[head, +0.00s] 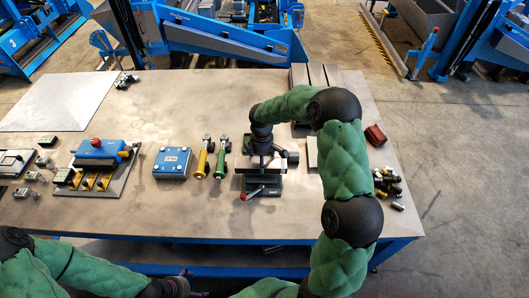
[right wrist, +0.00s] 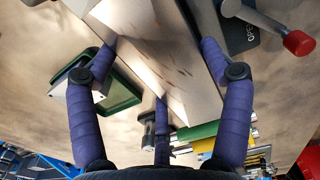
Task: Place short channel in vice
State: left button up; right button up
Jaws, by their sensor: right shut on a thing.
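The vice (head: 262,185) stands at the table's front middle, with a red-knobbed lever (head: 244,196) at its front left. The lever's red knob also shows in the right wrist view (right wrist: 299,43). My right gripper (head: 262,158) reaches down over the vice from the right. In the right wrist view its purple fingers (right wrist: 157,45) are shut around a pale metal piece, which looks like the short channel (right wrist: 185,60). The arm hides much of the piece in the head view; I cannot tell whether it touches the vice jaws. My left gripper (head: 192,290) is at the bottom edge, mostly hidden.
Green-handled (head: 222,158) and yellow-handled (head: 203,158) tools lie left of the vice, beside a blue box (head: 172,162). A pale block (head: 313,152) is close on the right. Small dark cylinders (head: 390,188) and a dark red block (head: 375,136) lie further right. The front right table is clear.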

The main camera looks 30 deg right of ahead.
jog(key=shift+f, duration=1.5)
jog(key=shift+f, duration=0.1)
jog(key=o, duration=1.6)
jog(key=shift+a+f, duration=0.1)
notch_tip(320, 180, up, 12)
jog(key=shift+r, duration=0.15)
